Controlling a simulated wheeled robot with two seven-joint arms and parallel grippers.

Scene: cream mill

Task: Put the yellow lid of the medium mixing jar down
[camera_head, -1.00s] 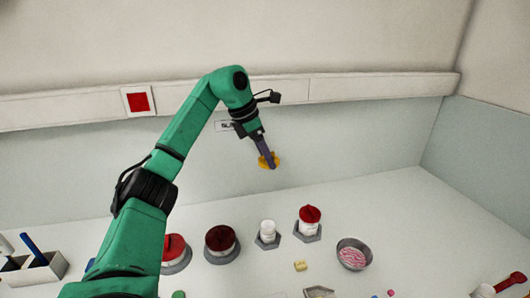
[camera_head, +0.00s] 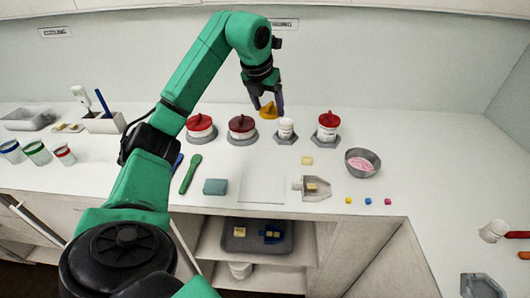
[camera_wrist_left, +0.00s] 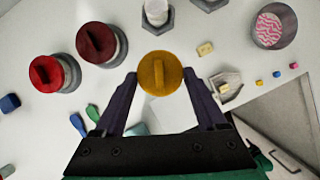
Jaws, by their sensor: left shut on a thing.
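The yellow lid (camera_head: 268,111) is a round disc with a raised bar on top. My left gripper (camera_head: 267,103) is shut on it, one finger at each side, as the left wrist view (camera_wrist_left: 160,74) also shows. The lid is held above the back of the counter, behind the row of jars, near a white jar (camera_head: 286,129) on a grey hexagonal base. I cannot tell its exact height, or which jar is the medium mixing jar. My right gripper is not in view.
Red-lidded jars (camera_head: 242,126) and (camera_head: 328,124) flank the white jar, with another (camera_head: 200,126) further left. A steel bowl (camera_head: 362,163) with pink-white contents stands right. A white sheet (camera_head: 262,189), a scoop (camera_head: 312,188) and small cubes lie in front.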

